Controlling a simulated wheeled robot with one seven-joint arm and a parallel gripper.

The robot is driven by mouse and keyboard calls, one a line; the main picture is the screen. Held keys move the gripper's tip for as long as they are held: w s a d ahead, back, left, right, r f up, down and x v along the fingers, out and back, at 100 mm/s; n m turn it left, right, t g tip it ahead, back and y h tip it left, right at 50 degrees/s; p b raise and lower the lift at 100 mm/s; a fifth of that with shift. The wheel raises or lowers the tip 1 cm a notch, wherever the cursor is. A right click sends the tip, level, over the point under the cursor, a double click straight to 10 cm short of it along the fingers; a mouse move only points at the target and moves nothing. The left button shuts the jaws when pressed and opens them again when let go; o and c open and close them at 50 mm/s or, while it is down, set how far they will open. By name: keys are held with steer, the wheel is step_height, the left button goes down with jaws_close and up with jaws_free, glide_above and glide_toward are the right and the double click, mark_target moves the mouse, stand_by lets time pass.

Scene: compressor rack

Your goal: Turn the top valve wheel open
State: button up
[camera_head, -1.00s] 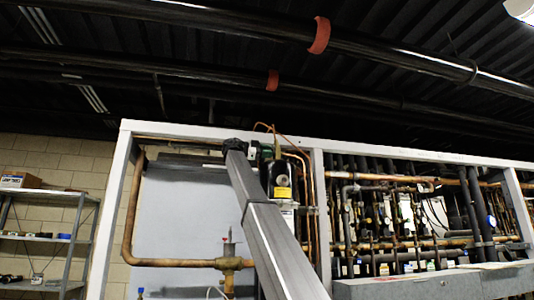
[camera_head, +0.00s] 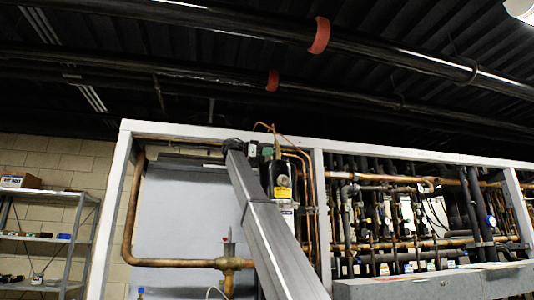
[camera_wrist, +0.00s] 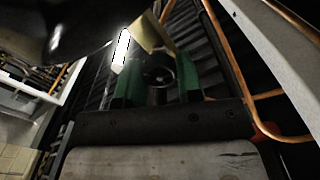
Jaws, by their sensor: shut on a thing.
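The top valve wheel looks like a small dark round knob (camera_wrist: 158,73) in the wrist view. It sits between the two green fingers of my gripper (camera_wrist: 158,88), which are shut on it. A tan, brass-coloured piece (camera_wrist: 150,36) shows just beyond the fingertips. In the head view my gripper is mostly hidden behind my grey arm; only a bit of green shows near the top of the rack, beside a dark cylinder (camera_head: 281,172) with a yellow label. The wheel cannot be made out there.
A white rack frame (camera_head: 319,200) surrounds the equipment. Copper pipes (camera_head: 128,215) run down the left bay, and thin copper tubes stand close right of the cylinder. A lower valve (camera_head: 229,263) sits on the pipe. A metal shelf (camera_head: 40,238) stands at left.

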steer(key=n, duration=1.1)
steer(key=shift+w, duration=0.1)
steer(key=n, duration=0.3)
steer(key=shift+n, duration=0.4)
steer(key=n, duration=0.3)
steer(key=shift+f+n, duration=0.1)
steer(key=shift+n, duration=0.2)
steer(key=n, duration=0.3)
steer(key=shift+n, duration=0.3)
steer(key=n, duration=0.4)
steer(key=shift+f, duration=0.1)
steer(key=shift+n, duration=1.8)
